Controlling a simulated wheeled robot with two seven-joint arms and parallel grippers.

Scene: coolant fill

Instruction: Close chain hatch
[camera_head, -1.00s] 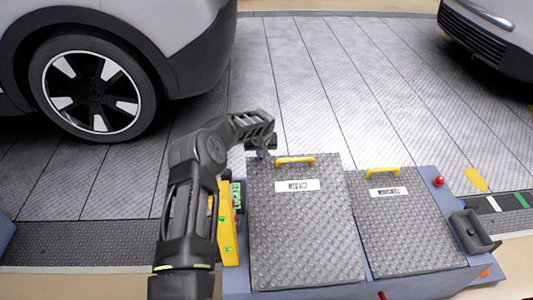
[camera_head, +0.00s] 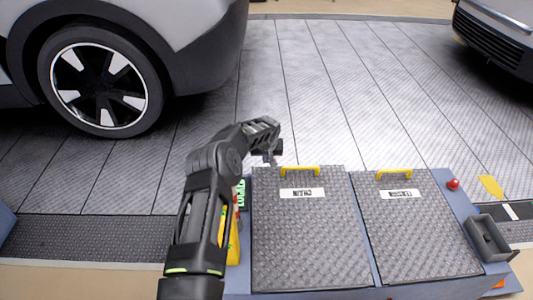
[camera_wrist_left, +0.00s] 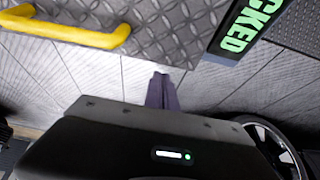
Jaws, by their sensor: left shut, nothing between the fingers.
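The chain hatch (camera_head: 308,235) is the left of two grey tread-plate lids on the blue-grey housing in the head view. It appears to lie flat, with a small white label and a yellow handle (camera_head: 300,170) at its far edge. The handle also shows at the upper left of the left wrist view (camera_wrist_left: 75,33). My left gripper (camera_head: 273,155) is beside the hatch's far left corner, left of the handle and apart from it. Its fingertips (camera_wrist_left: 161,78) are together and empty in the left wrist view. My right gripper is out of view.
A second tread-plate hatch (camera_head: 415,235) lies to the right with its own yellow handle. A green-lettered sign (camera_wrist_left: 245,25) and a yellow part (camera_head: 233,245) are on the left side. A red button (camera_head: 453,184) and grey tray (camera_head: 490,240) are on the right. Cars stand beyond.

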